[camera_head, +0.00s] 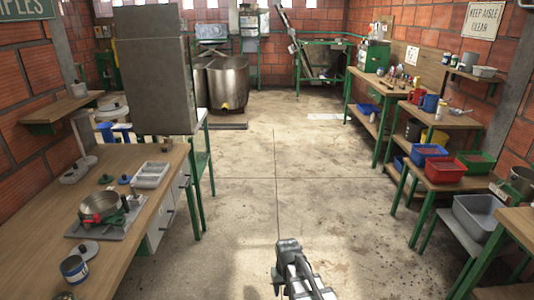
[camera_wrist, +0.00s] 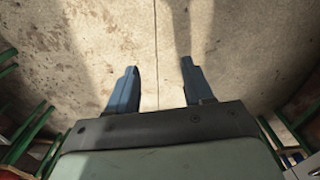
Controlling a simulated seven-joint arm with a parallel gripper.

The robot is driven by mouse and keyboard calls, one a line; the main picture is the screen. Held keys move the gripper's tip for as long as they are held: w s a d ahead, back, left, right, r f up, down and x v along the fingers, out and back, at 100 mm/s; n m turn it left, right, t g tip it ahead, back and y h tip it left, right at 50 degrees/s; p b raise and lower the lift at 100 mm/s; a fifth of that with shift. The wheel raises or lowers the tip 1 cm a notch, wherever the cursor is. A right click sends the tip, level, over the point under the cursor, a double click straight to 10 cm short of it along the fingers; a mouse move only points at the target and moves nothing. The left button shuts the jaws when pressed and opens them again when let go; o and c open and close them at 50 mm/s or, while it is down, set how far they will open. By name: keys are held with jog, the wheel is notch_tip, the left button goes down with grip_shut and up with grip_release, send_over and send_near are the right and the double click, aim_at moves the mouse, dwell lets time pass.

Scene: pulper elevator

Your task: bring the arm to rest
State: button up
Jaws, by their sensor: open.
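My gripper (camera_wrist: 158,72) is open in the wrist view, with its two dark fingers apart and nothing between them. Bare concrete floor lies beyond the fingertips. In the head view, part of my arm (camera_head: 297,268) shows at the bottom middle, over the open aisle between the two rows of benches. It touches nothing that I can see there. The fingers cannot be made out clearly in the head view.
A wooden workbench (camera_head: 60,245) with a pan (camera_head: 100,207) and a white tray (camera_head: 151,174) runs along the left. On the right, benches hold a blue bin (camera_head: 429,154), a red bin (camera_head: 446,170) and a grey tub (camera_head: 478,214). The middle floor (camera_head: 270,160) is clear.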

jog(key=s+d+f+m, duration=0.25)
jog(key=s+d, duration=0.35)
jog(key=d, duration=0.5)
jog(key=s+f+g, duration=0.3)
jog(key=s+f, duration=0.7)
jog(key=s, duration=0.5)
jog(key=s+f+g, duration=0.3)
jog(key=s+f, duration=0.8)
jog(key=s, duration=0.3)
jog(key=shift+s+n+g, duration=0.35)
jog(key=shift+s+g, duration=0.05)
